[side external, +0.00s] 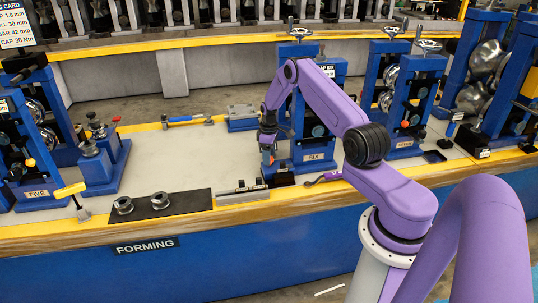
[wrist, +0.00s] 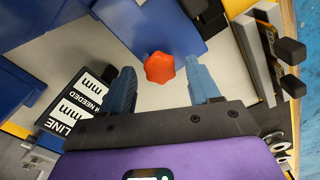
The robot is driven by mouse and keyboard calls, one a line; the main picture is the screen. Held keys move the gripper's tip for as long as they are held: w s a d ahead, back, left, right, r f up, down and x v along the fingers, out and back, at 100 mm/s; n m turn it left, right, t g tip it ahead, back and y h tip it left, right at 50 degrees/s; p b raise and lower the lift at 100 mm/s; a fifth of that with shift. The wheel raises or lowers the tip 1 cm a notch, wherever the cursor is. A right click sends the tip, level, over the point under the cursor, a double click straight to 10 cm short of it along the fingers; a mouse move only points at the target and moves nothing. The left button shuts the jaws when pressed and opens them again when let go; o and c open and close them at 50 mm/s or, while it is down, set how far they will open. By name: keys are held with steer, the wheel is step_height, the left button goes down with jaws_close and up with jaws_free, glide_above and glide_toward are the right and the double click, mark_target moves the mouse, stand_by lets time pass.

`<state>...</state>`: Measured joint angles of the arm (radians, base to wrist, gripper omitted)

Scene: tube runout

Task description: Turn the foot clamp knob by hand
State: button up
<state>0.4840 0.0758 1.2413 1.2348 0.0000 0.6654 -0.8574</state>
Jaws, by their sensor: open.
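The foot clamp knob (wrist: 160,67) is an orange-red, lobed knob beside the blue body of a stand in the wrist view. My gripper (wrist: 162,72) is open, with one blue finger on each side of the knob. A gap shows between the knob and each finger. In the side external view my gripper (side external: 268,150) points down at the left side of the blue stand marked SIX (side external: 313,157). The knob is too small and covered to make out clearly there.
A black card with white "mm" labels (wrist: 75,105) lies left of my gripper. A dark mat (side external: 185,203) with two metal rings and a grey rail (side external: 242,196) lie along the front edge. The stand marked FIVE (side external: 38,192) is far left. The bench middle is clear.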

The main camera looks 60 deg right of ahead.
steer(key=shift+r, duration=3)
step_height(320, 180, up, 16)
steer(key=s+a+r+n, duration=0.1)
steer(key=a+r+n, duration=0.15)
steer(key=a, duration=0.85)
steer(key=s+a+r+n, duration=0.1)
steer(key=a+r, duration=0.3)
steer(key=a, duration=0.8)
steer(key=s+a+n, duration=0.2)
steer(key=s+a, duration=0.5)
steer(key=s, duration=0.3)
steer(key=s+a+n, duration=0.1)
steer(key=s+a, duration=0.7)
steer(key=s, duration=0.2)
steer(key=s+d+f+n, duration=0.1)
steer(key=s+n, duration=0.1)
steer(key=s, duration=1.1)
steer(key=shift+s+d+n, duration=0.25)
steer(key=shift+n, duration=0.1)
